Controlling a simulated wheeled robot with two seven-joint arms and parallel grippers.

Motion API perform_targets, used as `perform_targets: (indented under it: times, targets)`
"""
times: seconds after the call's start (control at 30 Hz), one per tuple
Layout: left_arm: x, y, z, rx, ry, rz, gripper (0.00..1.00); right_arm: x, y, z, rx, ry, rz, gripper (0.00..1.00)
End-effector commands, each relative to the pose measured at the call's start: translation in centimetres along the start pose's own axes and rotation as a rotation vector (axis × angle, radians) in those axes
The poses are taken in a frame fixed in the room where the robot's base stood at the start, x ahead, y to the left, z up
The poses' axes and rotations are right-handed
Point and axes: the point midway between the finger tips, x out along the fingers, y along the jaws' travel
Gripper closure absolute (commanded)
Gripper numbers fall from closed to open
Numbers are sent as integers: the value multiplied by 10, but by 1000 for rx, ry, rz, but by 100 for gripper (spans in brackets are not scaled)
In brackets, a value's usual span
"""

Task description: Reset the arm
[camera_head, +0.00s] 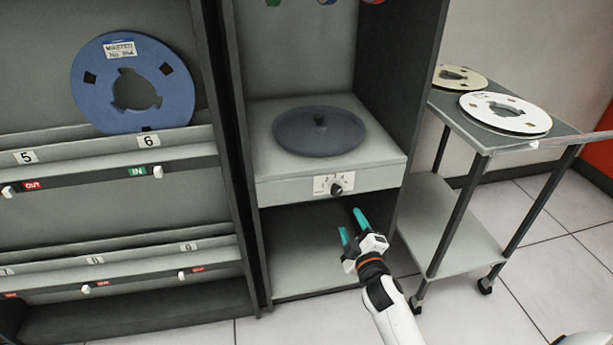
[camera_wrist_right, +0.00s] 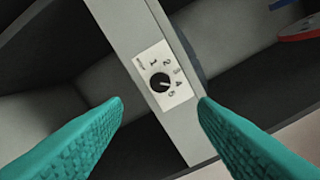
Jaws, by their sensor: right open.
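My right gripper (camera_head: 352,226) is open and empty, with teal fingers, in front of the cabinet and just below the black dial knob (camera_head: 336,189). The knob sits on a white numbered plate (camera_head: 325,182) on the front of the shelf. In the right wrist view, the open fingers (camera_wrist_right: 160,125) stand on either side of the picture, with the knob (camera_wrist_right: 159,82) between and beyond them, not touched. The knob's pointer appears turned toward the higher numbers.
A dark round turntable (camera_head: 319,131) sits on the shelf (camera_head: 275,166) above the knob. A blue reel (camera_head: 174,95) stands in the rack at left, above slot 6. A wheeled cart (camera_head: 462,142) at right holds a white reel (camera_head: 525,121) and a beige reel (camera_head: 463,78).

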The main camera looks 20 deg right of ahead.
Motion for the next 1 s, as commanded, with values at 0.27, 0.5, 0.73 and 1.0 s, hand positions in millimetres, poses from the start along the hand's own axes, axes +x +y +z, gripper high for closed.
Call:
perform_targets:
  times: [0.27, 0.5, 0.73, 1.0]
  targets:
    - [-1, 1, 1, -1, -1, 1, 54, -14, 20, -9, 77, 77, 70, 47]
    - [-1, 0, 0, -1, -1, 1, 54, -107, 117, -35, 397, 460, 427, 47]
    - [-1, 0, 0, -1, 0, 1, 54, -201, 176, -32, 549, 748, 705, 47]
    - [-1, 0, 0, -1, 0, 1, 54, -292, 206, -17, 612, 988, 944, 47]
